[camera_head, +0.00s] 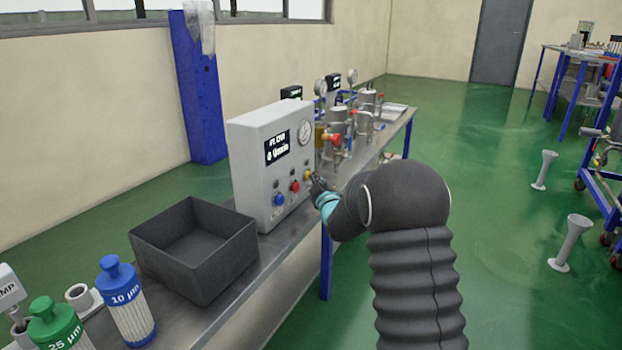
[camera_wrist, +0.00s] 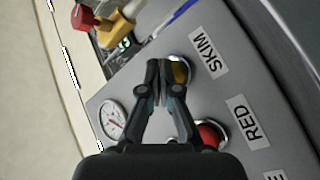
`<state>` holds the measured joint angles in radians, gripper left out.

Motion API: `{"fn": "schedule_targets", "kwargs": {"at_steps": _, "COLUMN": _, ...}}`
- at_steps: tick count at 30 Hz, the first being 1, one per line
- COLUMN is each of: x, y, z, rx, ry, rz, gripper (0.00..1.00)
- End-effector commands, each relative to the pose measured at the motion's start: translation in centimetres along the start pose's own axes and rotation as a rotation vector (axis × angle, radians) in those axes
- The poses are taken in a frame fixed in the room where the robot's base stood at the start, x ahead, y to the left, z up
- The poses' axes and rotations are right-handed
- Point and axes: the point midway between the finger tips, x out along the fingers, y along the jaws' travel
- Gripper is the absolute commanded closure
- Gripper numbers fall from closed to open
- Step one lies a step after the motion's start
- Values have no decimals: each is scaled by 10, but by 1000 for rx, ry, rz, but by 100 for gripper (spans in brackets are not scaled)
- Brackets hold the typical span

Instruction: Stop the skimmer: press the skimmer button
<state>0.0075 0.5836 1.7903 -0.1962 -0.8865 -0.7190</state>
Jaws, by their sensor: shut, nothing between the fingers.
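The grey control box (camera_head: 262,185) stands on the bench with blue, red and yellow buttons in a row low on its front. The yellow button (camera_head: 308,175) is the rightmost. In the wrist view the yellow button (camera_wrist: 181,71) sits beside the label SKIM (camera_wrist: 209,53), partly hidden by my fingertips. My gripper (camera_head: 317,184) is shut and empty, close in front of the yellow button. In the wrist view my closed fingertips (camera_wrist: 160,68) overlap the left side of the button. I cannot tell whether they touch it.
The red button (camera_wrist: 208,135) is close by, partly behind my right finger. A pressure gauge (camera_head: 305,132) is on the box. Valves and fittings (camera_head: 338,135) stand behind the box. A dark open bin (camera_head: 195,250) and filter cartridges (camera_head: 127,300) are nearer on the bench.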

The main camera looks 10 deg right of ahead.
Motion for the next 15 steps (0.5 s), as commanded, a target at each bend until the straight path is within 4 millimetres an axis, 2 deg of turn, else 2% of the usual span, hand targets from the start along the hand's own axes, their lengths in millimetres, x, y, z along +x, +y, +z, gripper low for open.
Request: {"fn": "schedule_targets", "kwargs": {"at_steps": 15, "x": -28, "y": 19, "z": 22, "rx": 0, "ry": -3, "rz": 1, "gripper": 100}}
